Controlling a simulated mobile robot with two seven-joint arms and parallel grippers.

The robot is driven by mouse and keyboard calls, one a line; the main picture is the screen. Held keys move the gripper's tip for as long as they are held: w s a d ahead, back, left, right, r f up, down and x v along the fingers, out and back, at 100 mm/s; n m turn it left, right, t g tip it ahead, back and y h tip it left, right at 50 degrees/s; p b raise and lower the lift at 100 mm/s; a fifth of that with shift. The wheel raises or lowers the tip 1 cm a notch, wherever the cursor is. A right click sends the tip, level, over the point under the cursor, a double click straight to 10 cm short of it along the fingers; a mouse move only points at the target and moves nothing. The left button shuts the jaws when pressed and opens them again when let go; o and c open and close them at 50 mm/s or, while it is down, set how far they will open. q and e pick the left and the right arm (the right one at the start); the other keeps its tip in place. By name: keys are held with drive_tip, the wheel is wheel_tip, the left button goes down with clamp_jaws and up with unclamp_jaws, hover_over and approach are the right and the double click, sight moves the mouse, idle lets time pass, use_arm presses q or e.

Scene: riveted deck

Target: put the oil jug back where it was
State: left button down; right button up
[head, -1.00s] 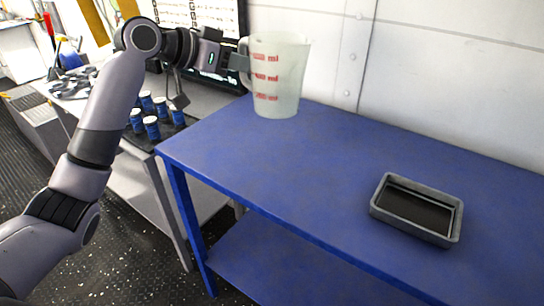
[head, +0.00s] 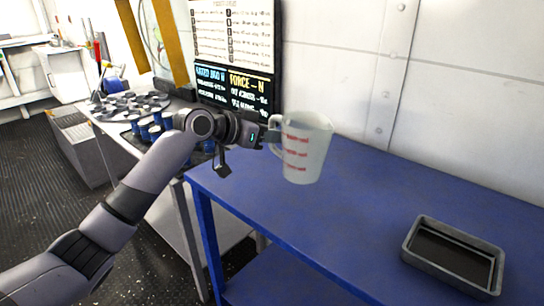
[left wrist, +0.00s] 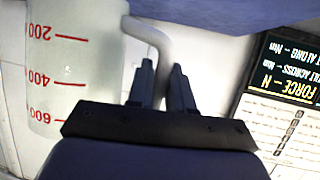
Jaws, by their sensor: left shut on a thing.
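The oil jug (head: 305,150) is a translucent white measuring jug with red markings and a side handle. My left gripper (head: 273,140) comes in from the left and is shut on the jug's handle. In the left wrist view the jug (left wrist: 75,70) appears upside down, with its handle between the two fingers of the gripper (left wrist: 163,85). In the head view the jug is upright over the back left part of the blue table (head: 350,210). I cannot tell whether its base touches the top. My right gripper is not in view.
A grey tray with a dark inside (head: 410,258) sits on the table's right part. A side bench (head: 105,112) with several blue jars stands behind my left arm. A poster board (head: 235,60) and white riveted wall (head: 440,90) stand behind. The table's middle is clear.

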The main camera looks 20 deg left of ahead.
use_arm(q)
wheel_tip(320, 180, down, 5)
drive_tip(key=shift+f, duration=0.1)
idle(0.3)
drive_tip(key=c, duration=1)
unclamp_jaws()
drive_tip(key=v, duration=1.2)
